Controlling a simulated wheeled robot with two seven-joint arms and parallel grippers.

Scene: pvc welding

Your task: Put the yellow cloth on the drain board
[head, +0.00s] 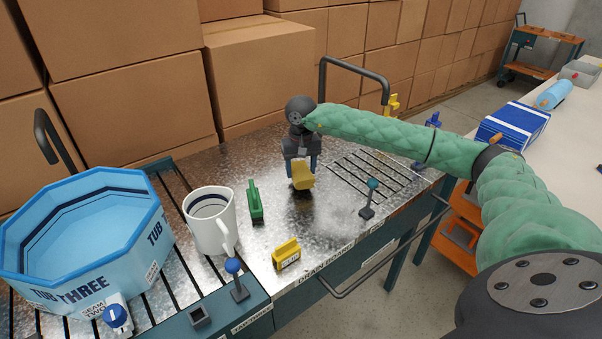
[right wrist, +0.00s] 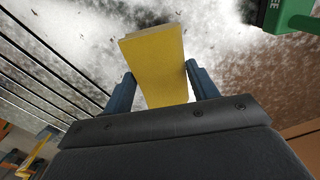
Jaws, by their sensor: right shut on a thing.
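The yellow cloth (head: 302,174) is a folded pad in my right gripper (head: 301,166), which points down over the metal top. In the right wrist view the cloth (right wrist: 158,65) sits between the two blue fingers (right wrist: 155,88), which are shut on it. Whether its lower edge touches the metal cannot be told. The drain board (head: 330,226) is the shiny metal top with a partly readable front label; dark grooves (head: 377,178) run across its right part. The cloth is left of these grooves. My left gripper is not in view.
A green block (head: 255,203), a small yellow labelled block (head: 286,254) and a white mug (head: 211,221) stand left and in front of the gripper. A blue tub (head: 85,235) is far left. Boxes (head: 262,75) stand behind.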

